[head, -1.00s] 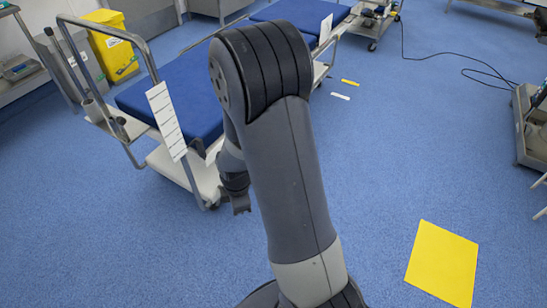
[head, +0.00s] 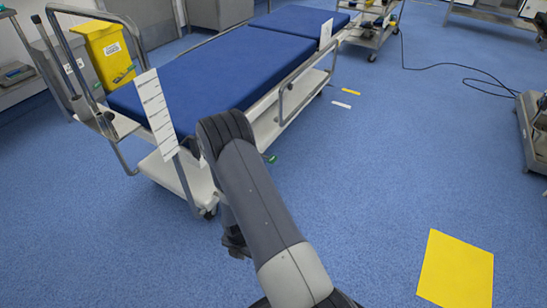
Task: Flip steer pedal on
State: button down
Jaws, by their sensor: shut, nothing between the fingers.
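The operating table is a wheeled bed with a blue mattress (head: 225,65) and a pale lower frame (head: 165,172). A small green pedal (head: 271,158) shows at the lower side of the bed, just right of my arm. I cannot tell whether it is the steer pedal or how it is set. My gripper (head: 237,250) hangs low over the floor, in front of the bed's near end and apart from it. It looks shut and empty, small and dark. My arm hides part of the bed's near side and lower frame.
A white label strip (head: 156,110) hangs at the bed's near corner. A yellow bin (head: 106,50) stands behind the bed at left. A yellow sheet (head: 456,270) lies on the floor at right. A cable (head: 470,78) runs across the back right.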

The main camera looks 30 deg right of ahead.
aim_at(271, 160)
jog(key=i+l+z, duration=0.1)
jog(key=i+l, duration=0.45)
jog(key=l, duration=0.2)
jog(key=i+l+z, duration=0.1)
jog(key=i+l, duration=0.6)
jog(key=i, duration=0.4)
